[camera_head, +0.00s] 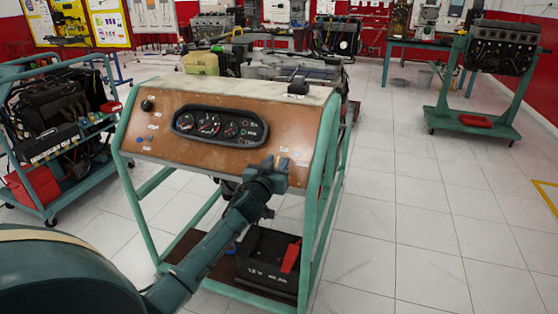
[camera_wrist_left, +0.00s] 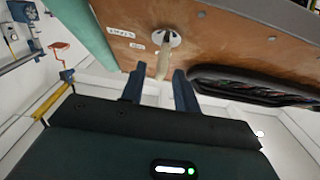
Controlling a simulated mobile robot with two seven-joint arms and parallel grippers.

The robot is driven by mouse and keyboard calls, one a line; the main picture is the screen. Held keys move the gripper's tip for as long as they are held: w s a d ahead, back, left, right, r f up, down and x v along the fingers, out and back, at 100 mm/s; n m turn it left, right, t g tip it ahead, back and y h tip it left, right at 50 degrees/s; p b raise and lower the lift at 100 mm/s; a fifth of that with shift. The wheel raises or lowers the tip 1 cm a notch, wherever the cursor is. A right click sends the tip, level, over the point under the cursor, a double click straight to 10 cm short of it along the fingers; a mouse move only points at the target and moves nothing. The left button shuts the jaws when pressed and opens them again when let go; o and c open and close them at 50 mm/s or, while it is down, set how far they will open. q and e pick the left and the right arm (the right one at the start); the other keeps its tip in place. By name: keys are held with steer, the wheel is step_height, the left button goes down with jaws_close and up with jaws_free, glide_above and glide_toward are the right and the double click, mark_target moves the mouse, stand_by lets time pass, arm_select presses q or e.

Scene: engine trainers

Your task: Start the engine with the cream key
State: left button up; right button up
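The engine trainer's brown control panel (camera_head: 298,122) stands in a green frame, with a gauge cluster (camera_head: 220,127) in its middle. My left gripper (camera_head: 275,172) is at the panel's lower right and hides the spot behind it. In the left wrist view, the cream key (camera_wrist_left: 163,62) stands at a round, light key switch (camera_wrist_left: 168,39) beside a white label. My left gripper's two dark fingers (camera_wrist_left: 158,84) are apart, one on each side of the key, with gaps visible. I cannot tell how deep the key sits. My right gripper is not in view.
A black battery (camera_head: 265,262) with a red part sits low in the frame. Another engine cart (camera_head: 60,125) stands at the left, and an engine on a green stand (camera_head: 475,118) at the right. The tiled floor (camera_head: 415,200) to the right is clear.

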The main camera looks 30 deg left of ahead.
arm_select(q)
steer(key=shift+x, duration=1.1)
steer(key=shift+c, duration=0.4)
jaws_close()
